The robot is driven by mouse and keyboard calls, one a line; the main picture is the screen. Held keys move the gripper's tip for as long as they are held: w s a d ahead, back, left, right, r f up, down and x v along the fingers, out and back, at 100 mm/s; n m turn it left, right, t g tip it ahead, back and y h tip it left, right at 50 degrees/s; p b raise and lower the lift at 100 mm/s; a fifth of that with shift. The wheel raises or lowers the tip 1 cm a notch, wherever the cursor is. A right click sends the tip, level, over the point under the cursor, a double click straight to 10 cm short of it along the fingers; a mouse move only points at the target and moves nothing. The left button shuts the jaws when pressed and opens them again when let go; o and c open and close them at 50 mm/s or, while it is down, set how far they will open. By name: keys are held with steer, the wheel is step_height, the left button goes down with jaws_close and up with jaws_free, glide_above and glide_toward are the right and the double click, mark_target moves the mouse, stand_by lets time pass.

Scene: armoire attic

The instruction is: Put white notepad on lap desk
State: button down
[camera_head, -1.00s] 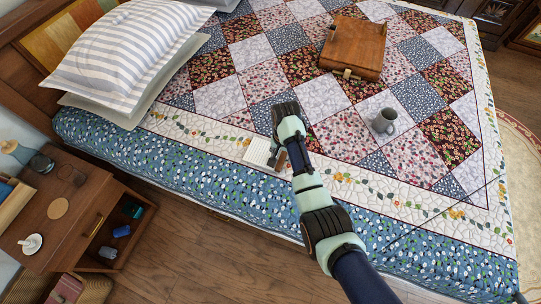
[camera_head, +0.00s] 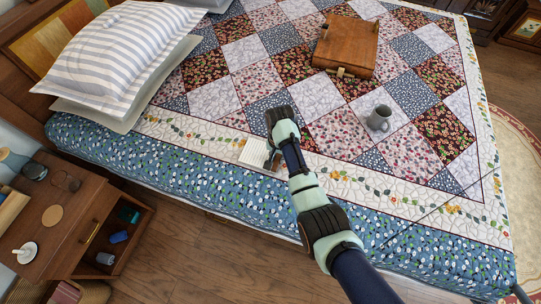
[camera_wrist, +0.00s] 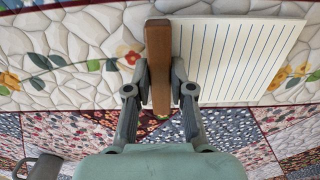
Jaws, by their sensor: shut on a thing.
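The white notepad (camera_head: 254,151), with blue ruled lines and a brown binding strip, is at the near border of the quilt. It also shows in the wrist view (camera_wrist: 237,60), to the right of the fingers. My gripper (camera_head: 272,160) is shut on the brown strip, one finger on each side of it in the wrist view (camera_wrist: 160,80). I cannot tell whether the notepad is touching the quilt or slightly above it. The lap desk (camera_head: 346,45), a brown wooden box with a sloped top, lies farther back on the bed. Its top is bare.
A grey mug (camera_head: 379,118) stands on the quilt right of my arm, in front of the lap desk. Striped pillows (camera_head: 115,55) lie at the left. A nightstand (camera_head: 70,215) with small items stands at the lower left. Open quilt lies between notepad and lap desk.

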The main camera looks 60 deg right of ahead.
step_height(320, 180, up, 20)
steer(key=p, duration=0.9)
steer(key=w+a+r+n+p, duration=0.2)
steer(key=w+a+n, duration=0.3)
steer(key=w+a, duration=0.4)
steer(key=w+a+r+n+p, duration=0.2)
steer(key=w+a+r+n, duration=0.3)
steer(key=a, duration=0.6)
steer(key=w+a+n+p, duration=0.1)
steer(key=w+a+n, duration=0.2)
steer(key=a, duration=0.7)
steer(key=w+a+n+p, duration=0.1)
steer(key=w+a+n, duration=0.2)
steer(key=a, duration=0.8)
steer(key=shift+n, duration=0.4)
steer(key=shift+d+r, duration=0.1)
steer(key=shift+d, duration=0.05)
